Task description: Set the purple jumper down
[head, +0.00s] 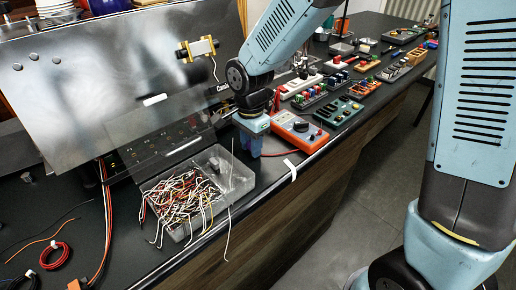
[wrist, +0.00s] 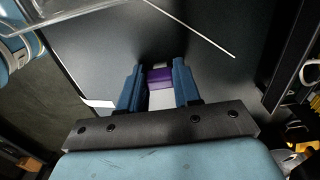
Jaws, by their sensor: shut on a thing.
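My gripper (head: 249,143) points down over the front part of the black bench, between the wire bin and the orange multimeter. In the wrist view its two blue fingers (wrist: 158,72) are shut on the purple jumper (wrist: 158,79), a small purple block between the fingertips. A pale grey or white patch shows just below the purple. In the head view the fingers hide the jumper. I cannot tell whether the jumper touches the bench.
A clear bin (head: 242,181) of loose wires stands left of my gripper, one white wire sticking out. An orange multimeter (head: 300,130) is close on the right, with several circuit modules beyond. A metal panel (head: 110,75) stands behind. A white strip (head: 291,169) lies at the front edge.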

